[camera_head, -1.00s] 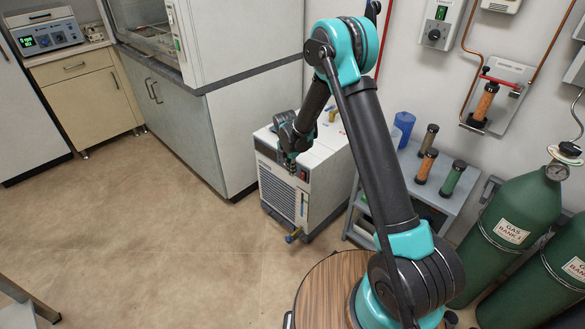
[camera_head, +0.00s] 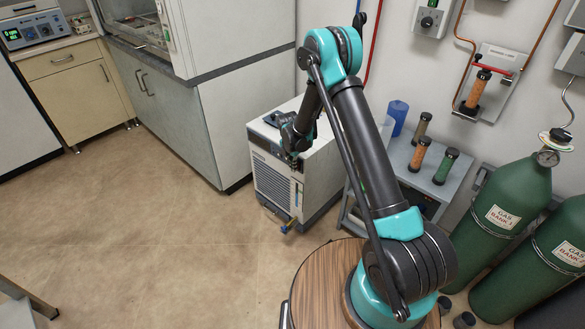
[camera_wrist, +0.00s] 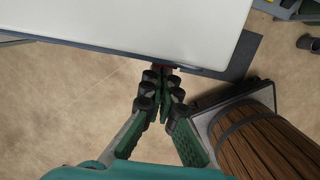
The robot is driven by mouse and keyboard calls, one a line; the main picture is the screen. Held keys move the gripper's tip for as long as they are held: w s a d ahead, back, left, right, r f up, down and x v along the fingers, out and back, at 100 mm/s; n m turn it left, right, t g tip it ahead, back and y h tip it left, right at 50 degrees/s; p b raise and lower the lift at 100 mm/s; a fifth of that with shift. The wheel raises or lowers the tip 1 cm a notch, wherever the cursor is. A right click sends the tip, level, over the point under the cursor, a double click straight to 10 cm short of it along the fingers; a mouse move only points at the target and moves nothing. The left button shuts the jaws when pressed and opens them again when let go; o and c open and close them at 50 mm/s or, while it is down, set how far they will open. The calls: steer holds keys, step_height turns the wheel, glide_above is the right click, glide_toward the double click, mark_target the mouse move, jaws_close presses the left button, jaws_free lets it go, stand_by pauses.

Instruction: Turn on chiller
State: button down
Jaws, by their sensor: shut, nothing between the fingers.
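The chiller (camera_head: 271,186) is a white box with a dark-framed front, a louvred grille and a blue-handled valve low on its front. It stands on the floor beside the cabinet. My gripper (camera_head: 293,162) is at the upper front edge of the chiller, near its front panel, and hides part of that panel. In the wrist view my gripper (camera_wrist: 160,76) has its fingers together and empty, with the tips at the edge of the chiller's white top (camera_wrist: 125,28). I cannot tell whether the tips touch it. The power switch is not clearly visible now.
A grey cart (camera_head: 400,161) with several capped cylinders stands right of the chiller. Green gas cylinders (camera_head: 512,205) stand at the right. A fume hood cabinet (camera_head: 170,110) is at the left. The floor (camera_head: 150,230) in front is clear.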

steer(key=shift+w+d+f, duration=0.15)
steer(key=shift+w, duration=0.05)
stand_by(0.3)
